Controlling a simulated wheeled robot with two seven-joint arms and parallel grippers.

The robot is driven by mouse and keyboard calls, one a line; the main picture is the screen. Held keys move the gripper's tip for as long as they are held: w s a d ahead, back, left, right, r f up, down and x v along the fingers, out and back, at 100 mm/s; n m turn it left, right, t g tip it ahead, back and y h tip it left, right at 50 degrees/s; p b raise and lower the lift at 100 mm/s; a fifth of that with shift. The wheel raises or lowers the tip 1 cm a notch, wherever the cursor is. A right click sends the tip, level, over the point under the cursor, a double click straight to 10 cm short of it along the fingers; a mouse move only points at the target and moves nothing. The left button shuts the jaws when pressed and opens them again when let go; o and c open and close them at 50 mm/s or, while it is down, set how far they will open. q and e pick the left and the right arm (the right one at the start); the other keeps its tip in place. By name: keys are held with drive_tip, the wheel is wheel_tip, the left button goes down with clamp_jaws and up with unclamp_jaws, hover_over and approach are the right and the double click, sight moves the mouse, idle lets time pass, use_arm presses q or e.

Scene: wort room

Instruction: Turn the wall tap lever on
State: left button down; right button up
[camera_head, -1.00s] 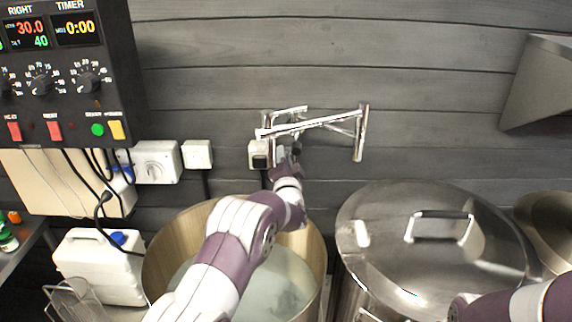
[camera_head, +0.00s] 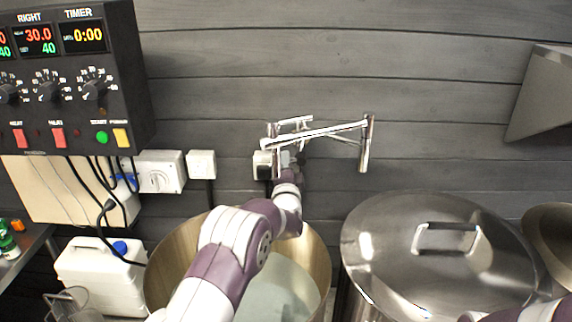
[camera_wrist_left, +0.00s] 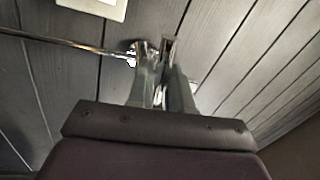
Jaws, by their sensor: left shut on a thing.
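The chrome wall tap (camera_head: 325,131) is mounted on the grey plank wall, with a long spout reaching right to a downward end. My left gripper (camera_head: 289,160) is up at the left part of the tap, just below its chrome bars. In the left wrist view my left gripper (camera_wrist_left: 160,75) is shut on a chrome piece, which appears to be the tap lever (camera_wrist_left: 168,48). The fingers hide much of the lever, so its exact angle is hard to tell. A thin chrome pipe (camera_wrist_left: 70,44) runs in from the left there. My right gripper is out of view.
An open pot (camera_head: 165,270) of liquid stands under my left arm. A lidded steel pot (camera_head: 385,245) is to its right. A control box (camera_head: 75,120) and wall sockets (camera_head: 201,164) are at the left, above a white canister (camera_head: 85,275). A metal hood (camera_head: 545,95) juts out at right.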

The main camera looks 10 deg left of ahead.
use_arm(q)
drive_tip(key=shift+r, duration=0.15)
drive_tip(key=c, duration=1.2)
unclamp_jaws()
drive_tip(key=shift+w+a, duration=0.1)
drive_tip(key=shift+a, duration=0.05)
drive_tip(key=b+v, duration=0.4)
drive_tip(key=v, duration=0.8)
drive_tip(key=shift+s+f+b, duration=0.25)
drive_tip(key=shift+s+b, duration=0.05)
